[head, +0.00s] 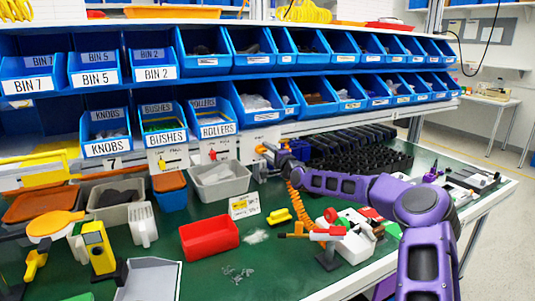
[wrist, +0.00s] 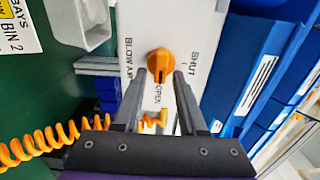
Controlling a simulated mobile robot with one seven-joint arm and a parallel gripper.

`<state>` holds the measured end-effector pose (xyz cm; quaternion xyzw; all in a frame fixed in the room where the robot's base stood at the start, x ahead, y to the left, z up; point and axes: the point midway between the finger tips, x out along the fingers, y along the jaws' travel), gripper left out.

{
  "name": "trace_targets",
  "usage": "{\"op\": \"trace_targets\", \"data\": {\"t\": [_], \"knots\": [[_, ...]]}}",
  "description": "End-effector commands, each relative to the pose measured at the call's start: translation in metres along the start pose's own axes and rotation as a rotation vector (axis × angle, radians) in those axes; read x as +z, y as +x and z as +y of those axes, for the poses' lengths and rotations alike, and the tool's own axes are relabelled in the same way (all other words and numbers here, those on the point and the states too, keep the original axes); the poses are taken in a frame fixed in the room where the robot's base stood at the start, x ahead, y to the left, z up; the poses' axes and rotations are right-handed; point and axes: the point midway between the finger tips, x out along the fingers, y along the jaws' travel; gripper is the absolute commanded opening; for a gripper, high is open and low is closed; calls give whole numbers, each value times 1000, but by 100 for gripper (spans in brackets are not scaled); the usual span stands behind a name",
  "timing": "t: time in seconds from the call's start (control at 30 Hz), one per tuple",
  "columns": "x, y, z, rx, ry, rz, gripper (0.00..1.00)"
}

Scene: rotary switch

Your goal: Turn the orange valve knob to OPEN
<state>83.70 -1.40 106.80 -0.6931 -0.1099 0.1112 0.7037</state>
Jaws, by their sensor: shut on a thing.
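The orange valve knob (wrist: 161,66) sits on a white panel (wrist: 198,22) in the wrist view. Its ridge runs roughly up and down in the picture, in line with the word OPEN printed below it. SHUT is printed to its right, and more lettering to its left is partly covered by a finger. My gripper (wrist: 160,78) has one finger on each side of the knob and is shut on it. In the head view my gripper (head: 270,154) reaches the panel below the blue bins, and the knob is small and mostly hidden there.
An orange coiled hose (wrist: 30,146) hangs near my gripper. Blue bins (wrist: 262,75) lie close on the right in the wrist view. A grey bin (head: 220,183), a red bin (head: 209,238) and a white fixture (head: 350,240) stand on the green bench (head: 190,278).

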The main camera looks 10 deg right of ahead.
Motion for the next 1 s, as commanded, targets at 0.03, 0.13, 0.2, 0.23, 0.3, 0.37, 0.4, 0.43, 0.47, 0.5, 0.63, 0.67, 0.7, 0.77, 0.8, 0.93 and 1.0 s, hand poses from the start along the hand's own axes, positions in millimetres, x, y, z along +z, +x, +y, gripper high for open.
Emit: {"op": "trace_targets", "data": {"t": [0.03,0.13,0.2,0.23,0.3,0.37,0.4,0.43,0.47,0.5,0.63,0.67,0.7,0.77,0.8,0.93,1.0], "knots": [[1,0,1,2,2,-2,0],[1,0,1,2,2,-2,0],[1,0,1,2,2,-2,0],[1,0,1,2,2,-2,0],[1,0,1,2,2,-2,44],[1,0,1,2,2,-2,48],[1,0,1,2,2,-2,48],[1,0,1,2,1,-2,48],[1,0,1,2,1,-1,48],[1,0,1,1,1,-1,48],[0,-2,0,1,1,-1,48],[0,-3,0,1,1,-1,48],[0,-6,0,1,1,-1,48],[0,-12,0,1,0,-1,48],[0,-17,0,1,-1,-1,48],[-1,-39,0,2,-1,1,48],[-1,-53,1,3,-1,0,48]]}}
